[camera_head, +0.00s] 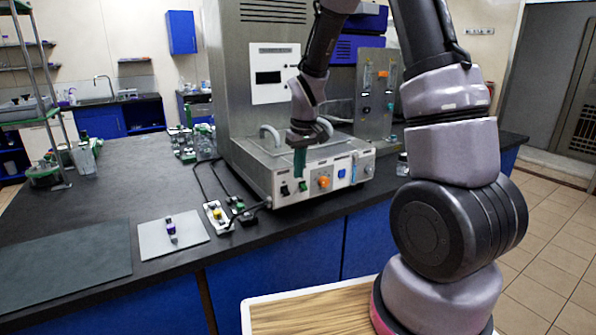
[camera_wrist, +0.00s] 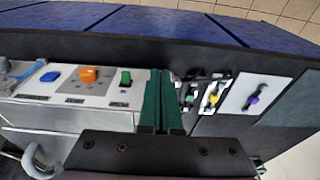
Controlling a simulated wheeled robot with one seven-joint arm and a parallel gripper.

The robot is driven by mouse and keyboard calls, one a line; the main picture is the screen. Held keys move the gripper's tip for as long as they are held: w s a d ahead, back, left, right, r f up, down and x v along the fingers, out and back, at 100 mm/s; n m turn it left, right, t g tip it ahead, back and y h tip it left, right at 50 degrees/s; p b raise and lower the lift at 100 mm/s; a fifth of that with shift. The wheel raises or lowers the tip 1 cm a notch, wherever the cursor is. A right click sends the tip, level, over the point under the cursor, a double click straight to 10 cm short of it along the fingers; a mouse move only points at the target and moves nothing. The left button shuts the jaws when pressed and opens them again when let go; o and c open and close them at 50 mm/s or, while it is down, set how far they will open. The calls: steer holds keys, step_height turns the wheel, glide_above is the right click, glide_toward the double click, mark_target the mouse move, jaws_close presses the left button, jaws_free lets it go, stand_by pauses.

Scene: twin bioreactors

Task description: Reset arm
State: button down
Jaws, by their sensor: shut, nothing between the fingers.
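My arm reaches over the bench from the right in the head view. My gripper (camera_head: 299,163) points down in front of the bioreactor's control panel (camera_head: 335,182), with dark green fingers close together and nothing visible between them. In the wrist view my gripper (camera_wrist: 160,88) shows its two green fingers side by side, shut. The panel carries a green switch (camera_wrist: 126,78), an orange knob (camera_wrist: 88,75) and a blue button (camera_wrist: 50,77). In the head view the orange knob (camera_head: 323,182) lies right of the fingers. I cannot tell whether the fingertips touch the panel.
A power strip (camera_head: 217,214) with black cables lies left of the panel. A light plate (camera_head: 151,241) with a purple-and-dark small item (camera_head: 171,229) lies farther left, near a dark mat (camera_head: 65,266). The tall steel housing (camera_head: 232,80) stands behind.

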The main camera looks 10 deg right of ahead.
steer(key=s+d+r+m+t, duration=0.15)
steer(key=s+r, duration=0.25)
steer(key=r, duration=0.5)
steer(key=s+d+r+m+t, duration=0.1)
steer(key=s+d+r+m, duration=0.3)
steer(key=r, duration=0.5)
steer(key=s+r+m+t, duration=0.1)
steer(key=s+r, duration=0.2)
steer(key=s, duration=0.4)
steer(key=s+r+m+t+y, duration=0.1)
steer(key=s+r+t, duration=0.1)
steer(key=s+r, duration=0.2)
steer(key=s, duration=0.3)
steer(key=shift+d+r, duration=0.15)
steer(key=shift+r, duration=0.15)
